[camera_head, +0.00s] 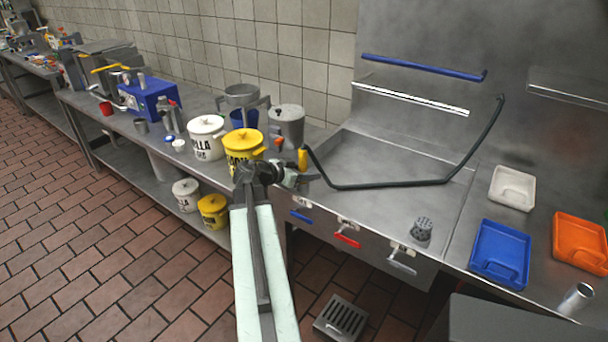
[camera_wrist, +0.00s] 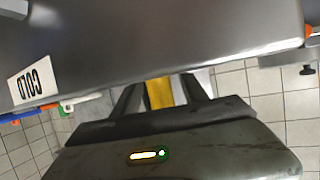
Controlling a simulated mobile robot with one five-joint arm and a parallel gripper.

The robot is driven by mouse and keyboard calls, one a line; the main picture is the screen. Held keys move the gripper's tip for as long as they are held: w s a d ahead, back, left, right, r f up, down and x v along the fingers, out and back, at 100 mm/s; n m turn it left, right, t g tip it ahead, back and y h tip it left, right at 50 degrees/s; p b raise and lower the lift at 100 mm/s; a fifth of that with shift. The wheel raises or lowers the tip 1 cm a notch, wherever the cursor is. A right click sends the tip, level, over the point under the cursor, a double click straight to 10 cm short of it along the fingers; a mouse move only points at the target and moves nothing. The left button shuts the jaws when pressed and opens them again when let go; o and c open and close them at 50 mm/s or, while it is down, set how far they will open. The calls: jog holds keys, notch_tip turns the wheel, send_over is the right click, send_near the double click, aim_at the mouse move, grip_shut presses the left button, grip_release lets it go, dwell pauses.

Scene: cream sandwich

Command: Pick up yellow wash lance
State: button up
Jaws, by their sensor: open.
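The yellow wash lance (camera_head: 303,159) stands at the left front edge of the steel sink in the head view. It has a yellow grip and an orange top, and a dark hose leads off it to the right. My gripper (camera_head: 305,178) is just below and in front of it. In the wrist view a yellow piece, which looks like the lance (camera_wrist: 159,93), shows between the two dark fingers of my gripper. The fingers are open on either side, with no clear contact visible. The lance's ends are hidden there.
A grey panel marked COLD (camera_wrist: 190,35) fills the upper wrist view, close to my fingers. A yellow pot (camera_head: 243,145), a white pot (camera_head: 206,137) and a grey canister (camera_head: 287,125) stand left of the sink. The dark hose (camera_head: 400,184) hangs across the basin.

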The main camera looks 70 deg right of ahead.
aim_at(303, 155)
jog(key=shift+s+d+f, duration=0.2)
jog(key=shift+d+f, duration=0.1)
jog(key=shift+d, duration=0.15)
jog(key=shift+a+r, duration=0.1)
grip_shut()
notch_tip(303, 155, up, 10)
jog(key=p, duration=1)
jog(key=shift+r, duration=0.15)
